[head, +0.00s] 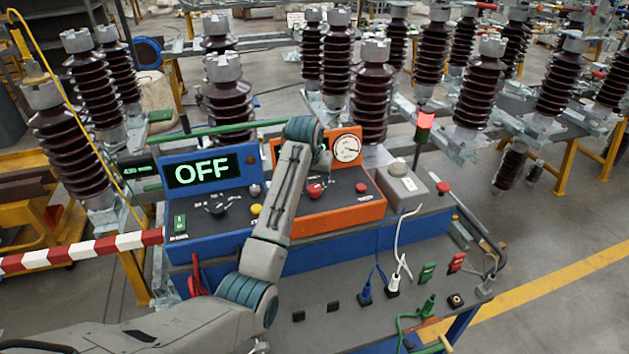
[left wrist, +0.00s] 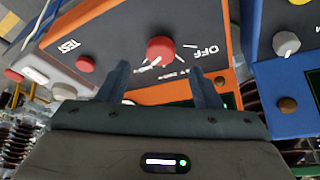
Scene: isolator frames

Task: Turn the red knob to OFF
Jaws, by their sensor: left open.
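The red knob (head: 314,191) is on the dark sloped face of the orange box (head: 345,217), partly hidden by my left arm in the head view. In the left wrist view the red knob (left wrist: 160,49) is just beyond the fingertips of my left gripper (left wrist: 158,75), centred between them. The gripper is open, one finger to each side, and I see no contact. An OFF label (left wrist: 205,50) is right of the knob and a TEST label (left wrist: 70,46) is left of it. The knob's pointer direction is not clear. My right gripper is not in view.
A blue box (head: 208,243) with a lit OFF display (head: 202,171) stands left of the orange box. A grey box (head: 402,187) is to the right. A red-lit lamp (head: 425,121) stands behind. Cables lie on the bench front. Brown insulators stand behind.

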